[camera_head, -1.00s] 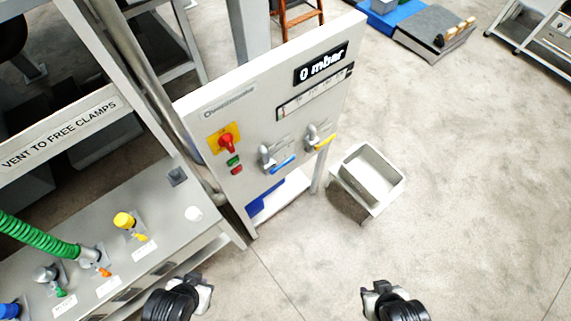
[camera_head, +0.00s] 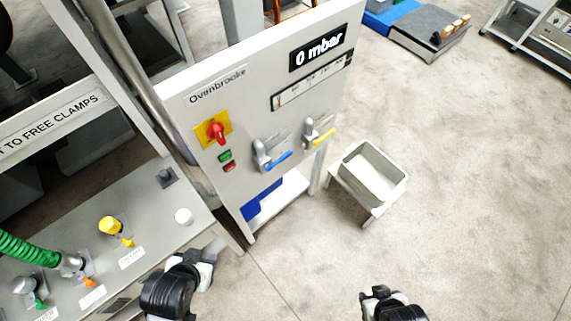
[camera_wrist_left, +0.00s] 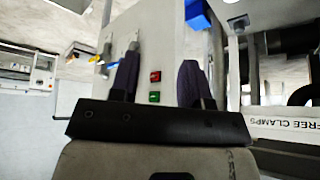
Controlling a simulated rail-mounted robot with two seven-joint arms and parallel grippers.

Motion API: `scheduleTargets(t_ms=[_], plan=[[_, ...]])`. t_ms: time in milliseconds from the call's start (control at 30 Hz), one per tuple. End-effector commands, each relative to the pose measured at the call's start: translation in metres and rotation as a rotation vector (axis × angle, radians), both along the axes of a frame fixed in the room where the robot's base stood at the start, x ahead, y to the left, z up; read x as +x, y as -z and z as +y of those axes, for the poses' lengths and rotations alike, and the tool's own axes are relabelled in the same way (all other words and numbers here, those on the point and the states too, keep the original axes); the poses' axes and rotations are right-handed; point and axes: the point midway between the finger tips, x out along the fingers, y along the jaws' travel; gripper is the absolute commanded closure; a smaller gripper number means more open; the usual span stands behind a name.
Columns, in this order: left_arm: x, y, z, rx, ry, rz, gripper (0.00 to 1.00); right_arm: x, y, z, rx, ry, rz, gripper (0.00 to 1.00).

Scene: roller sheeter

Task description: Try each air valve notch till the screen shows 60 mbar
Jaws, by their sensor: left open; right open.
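The screen (camera_head: 319,47) on the upright panel reads "0 mbar". Below it is a notched scale strip (camera_head: 311,82) whose marks are too small to read. A valve with a blue lever (camera_head: 277,161) and a valve with a yellow lever (camera_head: 323,137) sit on the panel. In the left wrist view the blue lever (camera_wrist_left: 112,65) and yellow lever (camera_wrist_left: 95,59) show beyond the fingers. My left gripper (camera_head: 207,262) is open and empty, below and in front of the panel; its fingers (camera_wrist_left: 160,85) stand apart in the wrist view. My right gripper (camera_head: 377,296) is low right, away from the panel.
A red rotary switch (camera_head: 216,132) on a yellow plate and green and red buttons (camera_head: 226,160) are left of the valves. A bench (camera_head: 150,199) with a green hose (camera_head: 30,250) lies left. A bin on a stand (camera_head: 372,175) is right. Floor between is clear.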

Motion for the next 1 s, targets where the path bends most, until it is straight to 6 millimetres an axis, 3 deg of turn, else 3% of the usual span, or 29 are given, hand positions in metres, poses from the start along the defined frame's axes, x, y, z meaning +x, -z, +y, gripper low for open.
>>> scheduleTargets(t_ms=[33,367,600,833,1000], plan=[[0.017,0.025,-0.008,-0.012,0.013,-0.046,0.52,0.0,0.038,0.0,-0.002,-0.001,0.002,0.57],[0.109,0.095,-0.067,0.013,0.102,-0.198,0.5,0.0,0.148,-0.003,-0.01,-0.006,0.002,0.57],[0.192,0.147,-0.119,0.295,0.197,-0.43,0.5,0.0,0.214,-0.002,-0.009,-0.006,0.002,0.57],[0.226,0.155,-0.163,0.826,0.494,-0.7,0.5,0.001,0.203,-0.001,-0.004,-0.003,-0.003,0.57],[0.236,0.137,-0.178,1.115,0.657,-0.874,0.5,0.0,0.203,-0.001,-0.002,-0.002,-0.003,0.57]])
